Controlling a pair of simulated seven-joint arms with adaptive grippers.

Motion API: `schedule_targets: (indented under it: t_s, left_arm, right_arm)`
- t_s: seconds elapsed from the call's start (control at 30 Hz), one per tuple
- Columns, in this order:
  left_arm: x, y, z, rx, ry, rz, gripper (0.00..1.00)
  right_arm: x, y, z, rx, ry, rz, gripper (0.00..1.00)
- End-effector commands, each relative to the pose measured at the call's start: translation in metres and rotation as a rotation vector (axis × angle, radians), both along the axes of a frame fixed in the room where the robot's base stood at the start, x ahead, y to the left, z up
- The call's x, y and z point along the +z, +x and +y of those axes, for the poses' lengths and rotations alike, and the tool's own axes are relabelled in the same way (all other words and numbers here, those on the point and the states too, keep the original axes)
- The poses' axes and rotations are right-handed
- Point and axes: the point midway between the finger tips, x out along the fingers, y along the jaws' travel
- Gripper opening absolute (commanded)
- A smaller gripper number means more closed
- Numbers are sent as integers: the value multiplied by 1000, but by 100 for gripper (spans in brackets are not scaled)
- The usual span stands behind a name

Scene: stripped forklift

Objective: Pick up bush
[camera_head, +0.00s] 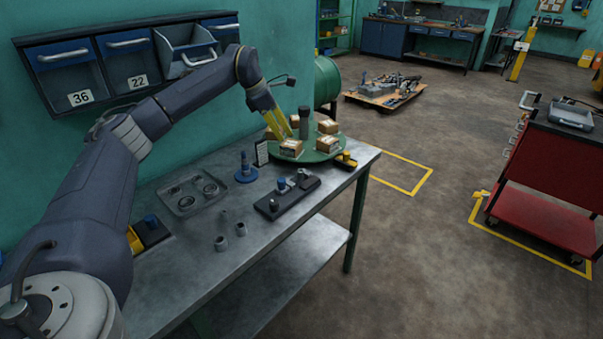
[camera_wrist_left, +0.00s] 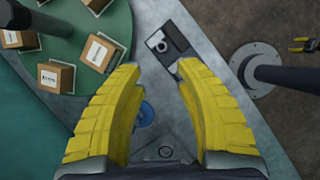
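Three small grey cylinders that look like bushes (camera_head: 240,229) stand on the metal workbench (camera_head: 265,240), near its front. A black block (camera_head: 287,196) with small blue and grey parts lies behind them. My left gripper (camera_head: 277,130) has yellow fingers and is above the green round plate, beyond the cylinders. In the left wrist view the left gripper (camera_wrist_left: 156,75) is open, with nothing held between its fingertips. A black block (camera_wrist_left: 163,46) with a grey round part lies beyond the fingertips there.
Several small cartons (camera_head: 291,148) and a dark upright cylinder (camera_head: 304,122) stand on the green plate (camera_head: 322,157). A blue stand (camera_head: 246,170) and a metal tray (camera_head: 192,194) are on the bench. Wall bins (camera_head: 125,70) hang behind. A red cart (camera_head: 552,165) stands right.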

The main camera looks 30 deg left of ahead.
Motion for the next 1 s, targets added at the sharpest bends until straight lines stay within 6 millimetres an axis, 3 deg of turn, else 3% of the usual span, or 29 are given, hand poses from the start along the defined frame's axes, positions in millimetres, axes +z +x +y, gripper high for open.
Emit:
schedule_targets:
  t_s: [0.17, 0.7, 1.0]
  left_arm:
    - [-20, -4, 9, 41, 28, 58, 34]
    - [-104, 21, -15, 42, 27, 61, 34]
    - [-125, 28, -21, 42, 28, 57, 34]
  right_arm:
    - [0, 0, 0, 0, 0, 0, 48]
    - [0, -3, -1, 0, -1, 3, 48]
    - [0, -3, -3, 1, -3, 3, 48]
